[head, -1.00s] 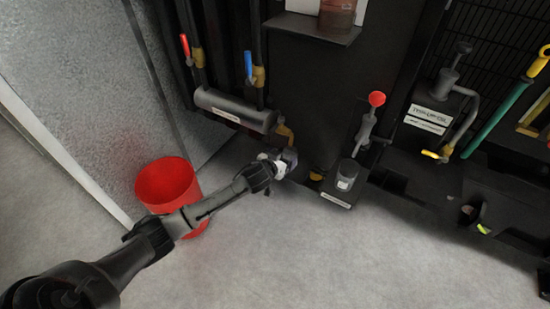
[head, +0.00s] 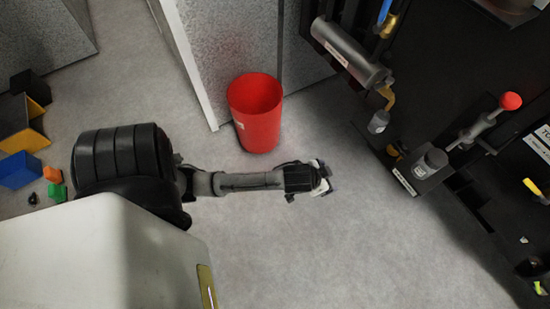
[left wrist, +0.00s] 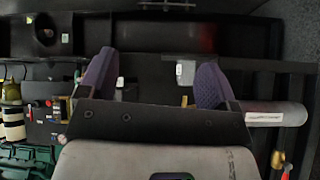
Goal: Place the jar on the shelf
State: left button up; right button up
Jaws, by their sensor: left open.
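A small grey, glassy jar (head: 378,121) stands just below the end of a brass pipe, at the edge of the dark machine. A second grey cylinder (head: 435,159) sits on a small labelled base beside a red-knobbed lever. I cannot tell for sure which one is the task's jar. A dark shelf (head: 508,14) is cut by the top right edge, with part of a reddish-brown container (head: 517,4) on it. My left gripper (head: 323,179) is open and empty above the floor, left of the small jar. Its spread purple fingers show in the left wrist view (left wrist: 155,68). My right gripper is not in view.
A red bin (head: 256,115) stands behind my left arm, by a grey panel. A grey horizontal cylinder (head: 350,55) and the red-knobbed lever (head: 510,101) stick out from the machine. Coloured blocks (head: 22,168) lie at the far left. The floor below my gripper is clear.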

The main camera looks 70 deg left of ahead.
pick_arm(q)
jog(key=s+d+r+m+g, duration=0.1)
jog(key=s+d+g, duration=0.1)
jog(key=s, duration=0.7)
jog(key=s+d+r+m+g+h, duration=0.1)
jog(key=s+d, duration=0.3)
jog(key=s, duration=0.6)
jog(key=shift+d+g+h, duration=0.25)
jog(key=shift+g+h, duration=0.05)
jog(key=shift+g, duration=0.6)
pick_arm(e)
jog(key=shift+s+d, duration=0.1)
pick_arm(q)
jog(key=shift+w, duration=0.1)
